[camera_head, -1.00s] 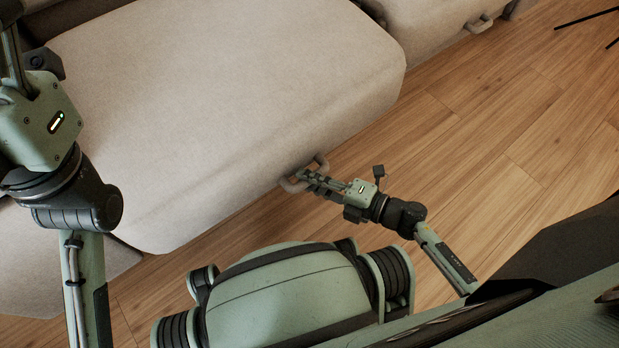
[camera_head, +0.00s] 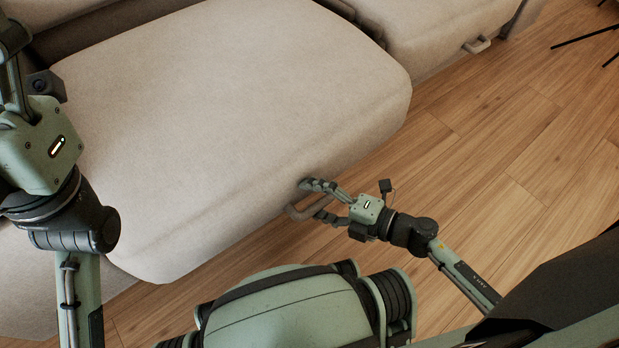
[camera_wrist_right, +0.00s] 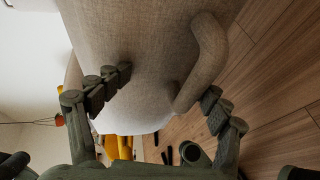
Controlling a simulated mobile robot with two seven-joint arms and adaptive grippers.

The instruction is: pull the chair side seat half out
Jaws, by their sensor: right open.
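The beige upholstered seat (camera_head: 230,120) fills the left and middle of the head view. Its front juts out past the neighbouring sofa section. A looped handle (camera_head: 297,212) sticks out from its lower front edge. My right gripper (camera_head: 313,201) is open at this handle. In the right wrist view the handle (camera_wrist_right: 205,65) lies between the spread fingers (camera_wrist_right: 168,85), nearer the right one, and neither finger is clearly closed on it. My left gripper (camera_head: 12,45) is partly visible at the left edge of the head view, its fingertips cut off, away from the handle.
The neighbouring sofa section (camera_head: 425,30) stands at the top with its own handle (camera_head: 477,45). Wood floor (camera_head: 530,140) is open to the right of the seat. Thin black legs (camera_head: 585,37) stand on the floor at the top right.

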